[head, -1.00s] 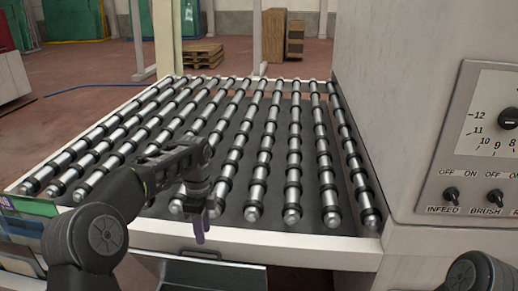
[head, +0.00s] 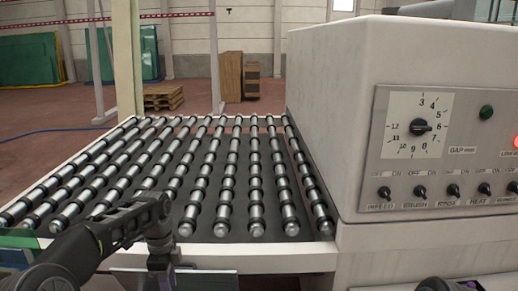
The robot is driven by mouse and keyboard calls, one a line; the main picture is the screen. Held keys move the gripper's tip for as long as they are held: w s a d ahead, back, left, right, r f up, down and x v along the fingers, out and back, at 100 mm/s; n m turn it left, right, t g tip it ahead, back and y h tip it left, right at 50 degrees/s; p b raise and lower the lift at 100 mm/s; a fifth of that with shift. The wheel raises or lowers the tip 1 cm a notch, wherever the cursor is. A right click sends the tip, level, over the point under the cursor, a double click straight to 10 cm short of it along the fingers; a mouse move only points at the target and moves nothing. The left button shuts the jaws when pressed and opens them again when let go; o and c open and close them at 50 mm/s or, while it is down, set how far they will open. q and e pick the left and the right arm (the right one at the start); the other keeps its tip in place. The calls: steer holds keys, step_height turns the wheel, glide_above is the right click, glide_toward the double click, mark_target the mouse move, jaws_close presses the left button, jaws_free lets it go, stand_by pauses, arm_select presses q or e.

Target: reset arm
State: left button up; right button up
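My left arm comes in from the lower left and reaches over the front edge of the roller conveyor (head: 205,257). My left gripper (head: 160,276) hangs down at the end of this arm, in front of the conveyor's front edge. Its fingertips are cut off by the bottom of the picture, so I cannot see whether it is open or shut. A small part of my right arm shows at the bottom right edge. My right gripper is not visible.
The grey machine housing (head: 330,95) stands on the right. Its control panel (head: 446,165) has a gap dial (head: 418,127), a row of switches, a green lamp (head: 487,112) and a lit red lamp (head: 516,141). The rollers carry nothing. Pallets (head: 163,97) stand behind.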

arm_select(q)
steer(key=s+d+f+n+h, duration=0.2)
steer(key=s+d+f+n, duration=0.15)
steer(key=d+f, duration=0.45)
steer(key=s+d+f+n+h, duration=0.1)
steer(key=s+d+f+n, duration=0.3)
steer(key=f, duration=0.9)
steer(key=s+d+f+n, duration=0.1)
steer(key=s+f+n, duration=0.2)
steer(key=s, duration=0.5)
steer(key=s+d+f+n, duration=0.2)
steer(key=s+f+n, duration=0.1)
steer(key=s, duration=0.5)
steer(key=s+d+f+n+t+h, duration=0.1)
steer(key=s+f+n, duration=0.2)
steer(key=s+n, duration=0.2)
steer(key=s, duration=0.3)
steer(key=shift+s+d+f+n, duration=0.2)
steer(key=shift+s+f+n, duration=0.1)
steer(key=shift+n, duration=0.05)
